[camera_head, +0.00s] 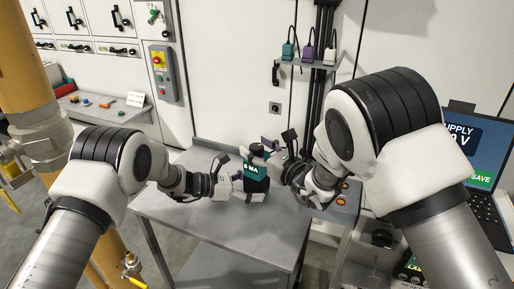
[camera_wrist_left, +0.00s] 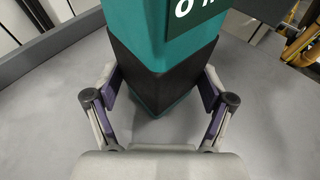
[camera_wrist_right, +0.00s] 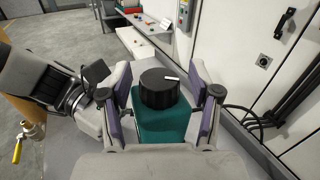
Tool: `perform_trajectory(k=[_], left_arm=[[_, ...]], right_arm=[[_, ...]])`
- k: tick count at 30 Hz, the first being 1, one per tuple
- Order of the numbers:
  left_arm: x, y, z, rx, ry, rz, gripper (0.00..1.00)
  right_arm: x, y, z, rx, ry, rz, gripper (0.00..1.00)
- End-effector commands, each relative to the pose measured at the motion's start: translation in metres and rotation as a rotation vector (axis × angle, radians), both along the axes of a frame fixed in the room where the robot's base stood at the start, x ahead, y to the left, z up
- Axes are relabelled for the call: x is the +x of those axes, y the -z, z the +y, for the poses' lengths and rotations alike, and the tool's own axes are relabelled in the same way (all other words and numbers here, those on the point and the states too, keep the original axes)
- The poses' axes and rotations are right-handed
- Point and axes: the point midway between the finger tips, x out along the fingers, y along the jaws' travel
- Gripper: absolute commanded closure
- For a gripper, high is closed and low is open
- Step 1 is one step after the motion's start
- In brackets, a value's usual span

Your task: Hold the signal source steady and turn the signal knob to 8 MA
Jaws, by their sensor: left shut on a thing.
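The signal source is a teal and black box (camera_head: 254,185) standing upright on the grey table (camera_head: 215,228). Its display appears to read 8 MA in the head view. In the left wrist view its lower black band (camera_wrist_left: 160,75) is between the fingers of my left gripper (camera_wrist_left: 160,100), which is shut on it. The black signal knob (camera_wrist_right: 158,92) with a white pointer mark is on top of the box. My right gripper (camera_wrist_right: 164,100) is over the top with one finger on each side of the knob. Gaps show between the fingers and the knob, so it looks open.
A shelf (camera_head: 307,64) with several coloured devices hangs on the back wall. A laptop (camera_head: 480,150) stands at the right. A yellow pipe (camera_head: 25,75) with valves is at the left. The table's front and left are clear.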

Motion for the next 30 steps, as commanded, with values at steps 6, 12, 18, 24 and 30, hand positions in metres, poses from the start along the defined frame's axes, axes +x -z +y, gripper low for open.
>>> perform_trajectory(k=[6, 12, 18, 24, 30], left_arm=[[0.0, 0.001, 0.0, 0.0, -0.001, 0.002, 0.38], [0.0, 0.001, 0.0, 0.0, -0.001, 0.002, 0.38], [0.0, 0.001, 0.0, 0.0, -0.002, 0.002, 0.38], [0.0, 0.001, 0.0, 0.0, -0.002, 0.002, 0.38], [0.0, 0.0, 0.0, 0.001, -0.001, 0.001, 0.38]], right_arm=[[0.0, 0.0, 0.0, 0.0, -0.001, 0.0, 0.35], [-0.012, 0.0, -0.011, 0.001, 0.001, 0.002, 0.35], [-0.051, 0.0, -0.044, 0.003, 0.002, 0.005, 0.35], [-0.083, 0.0, -0.071, 0.002, 0.002, 0.003, 0.35], [-0.092, 0.0, -0.078, 0.0, 0.0, 0.0, 0.35]])
